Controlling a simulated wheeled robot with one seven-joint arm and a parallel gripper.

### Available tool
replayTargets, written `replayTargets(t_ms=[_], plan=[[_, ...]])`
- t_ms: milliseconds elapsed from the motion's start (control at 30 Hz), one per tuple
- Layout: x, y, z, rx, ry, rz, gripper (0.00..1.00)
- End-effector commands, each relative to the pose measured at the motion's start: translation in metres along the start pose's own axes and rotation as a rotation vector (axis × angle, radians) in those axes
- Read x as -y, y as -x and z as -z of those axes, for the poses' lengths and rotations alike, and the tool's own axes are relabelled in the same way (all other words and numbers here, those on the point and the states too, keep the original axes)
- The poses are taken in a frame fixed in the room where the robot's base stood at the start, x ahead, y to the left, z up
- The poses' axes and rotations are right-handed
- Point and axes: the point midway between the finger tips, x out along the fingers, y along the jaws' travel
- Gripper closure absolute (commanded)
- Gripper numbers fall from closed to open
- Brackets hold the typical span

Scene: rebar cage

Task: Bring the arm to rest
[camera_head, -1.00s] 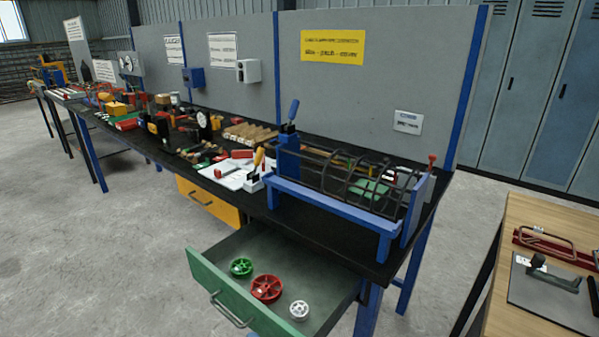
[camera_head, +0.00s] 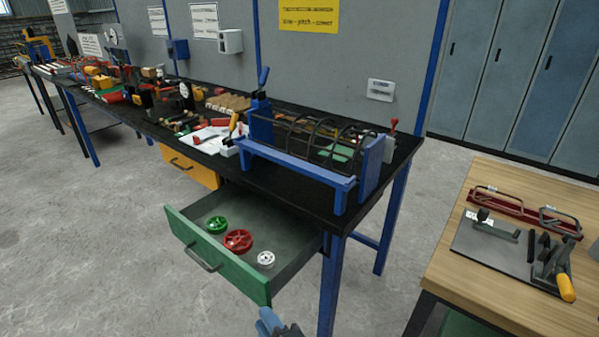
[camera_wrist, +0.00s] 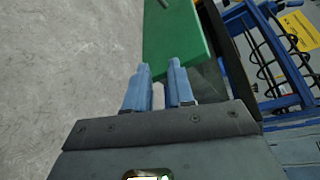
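My gripper (camera_wrist: 160,68) shows in the wrist view with two blue fingers, a gap between them and nothing held. In the head view part of my gripper (camera_head: 270,322) enters at the bottom edge, below the green drawer. The open green drawer (camera_head: 216,250) holds a green wheel (camera_head: 217,225), a red wheel (camera_head: 238,241) and a white wheel (camera_head: 265,260). In the wrist view the green drawer front (camera_wrist: 178,35) lies beyond the fingertips; I cannot tell the exact distance. The rebar cage (camera_head: 318,138) sits in a blue fixture (camera_head: 295,166) on the black bench.
The long black bench (camera_head: 272,190) carries several tools and parts. A yellow drawer (camera_head: 190,166) is under it. A wooden table (camera_head: 455,250) with a grey board (camera_head: 488,246) and clamps stands at the right. Grey lockers are behind. The floor at left is clear.

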Motion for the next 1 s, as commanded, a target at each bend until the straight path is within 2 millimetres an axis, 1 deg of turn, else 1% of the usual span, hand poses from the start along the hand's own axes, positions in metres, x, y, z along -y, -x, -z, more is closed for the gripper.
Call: replayTargets(t_ms=[33,167,267,367,467,567,600,667,700,767,800,867,900,967,1000], plan=[[-0.001,0.007,0.008,-0.01,0.025,0.002,0.77],[-0.002,0.026,0.025,-0.033,0.096,0.007,0.77],[-0.003,0.045,0.04,-0.055,0.171,0.011,0.77],[-0.003,0.069,0.057,-0.081,0.256,0.014,0.77],[-0.004,0.1,0.075,-0.114,0.363,0.015,0.77],[-0.005,0.143,0.094,-0.156,0.502,0.008,0.77],[-0.004,0.163,0.101,-0.175,0.566,0.003,0.77],[-0.003,0.193,0.108,-0.204,0.665,-0.006,0.77],[-0.003,0.213,0.111,-0.221,0.729,-0.014,0.77],[-0.001,0.242,0.114,-0.247,0.823,-0.027,0.77],[0.001,0.262,0.114,-0.264,0.886,-0.037,0.77],[0.003,0.29,0.113,-0.287,0.975,-0.055,0.77],[0.005,0.308,0.11,-0.302,1.035,-0.069,0.77],[0.01,0.335,0.105,-0.325,1.123,-0.09,0.77],[0.013,0.352,0.1,-0.339,1.179,-0.105,0.77]])
